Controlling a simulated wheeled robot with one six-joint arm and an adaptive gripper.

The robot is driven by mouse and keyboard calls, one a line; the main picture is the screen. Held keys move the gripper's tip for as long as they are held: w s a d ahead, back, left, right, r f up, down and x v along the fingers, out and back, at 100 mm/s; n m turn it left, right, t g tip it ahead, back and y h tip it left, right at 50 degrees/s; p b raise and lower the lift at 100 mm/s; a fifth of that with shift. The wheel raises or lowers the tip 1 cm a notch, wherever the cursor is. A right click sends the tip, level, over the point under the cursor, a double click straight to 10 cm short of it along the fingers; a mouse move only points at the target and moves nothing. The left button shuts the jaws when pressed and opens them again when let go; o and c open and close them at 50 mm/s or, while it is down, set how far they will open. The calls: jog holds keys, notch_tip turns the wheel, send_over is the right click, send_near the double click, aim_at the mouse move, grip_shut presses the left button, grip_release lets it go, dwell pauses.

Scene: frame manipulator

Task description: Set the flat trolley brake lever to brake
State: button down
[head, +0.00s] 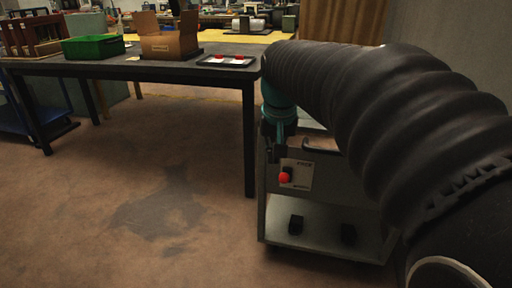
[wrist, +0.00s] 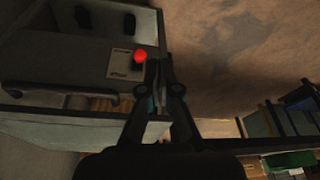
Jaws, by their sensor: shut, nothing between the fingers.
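The trolley (head: 330,240) stands at the centre right in the head view, partly hidden behind my arm. A pale label plate (head: 302,174) on its front carries the brake lever with a red knob (head: 285,178). In the wrist view the red knob (wrist: 139,57) is just left of my fingertips, with the plate (wrist: 119,65) behind it. My gripper (wrist: 158,62) is shut and empty, its fingertips beside the knob. I cannot tell whether they touch it. In the head view my gripper (head: 272,150) points down just above and left of the knob.
A dark table (head: 180,68) stands to the left with a green bin (head: 93,47), a cardboard box (head: 168,42) and a tray with red items (head: 228,61). Its near leg (head: 249,140) is close to the trolley. The floor in front is clear. A trolley handle (wrist: 45,88) shows in the wrist view.

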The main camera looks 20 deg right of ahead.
jog(key=w+d+m+g+p, duration=0.1)
jog(key=w+d+m+g, duration=0.1)
jog(key=w+d, duration=0.8)
jog(key=w+m, duration=0.1)
jog(key=w, duration=0.2)
jog(key=shift+f, duration=0.15)
send_over(285, 177)
jog(key=w+d, duration=0.2)
jog(key=w, duration=0.1)
notch_tip(285, 177, down, 10)
jog(key=shift+w+b, duration=0.15)
jog(key=shift+b, duration=0.2)
jog(key=shift+s+a+f, duration=0.2)
jog(key=shift+s+f, duration=0.05)
jog(key=shift+f, duration=0.3)
jog(key=shift+s+a+f, duration=0.15)
jog(key=shift+s+f, duration=0.1)
jog(key=shift+f, duration=0.25)
jog(key=shift+s+a+f, duration=0.1)
jog(key=shift+f, duration=0.2)
jog(key=shift+s+a+f, duration=0.1)
jog(key=shift+s+f, duration=0.05)
jog(key=shift+f, duration=0.25)
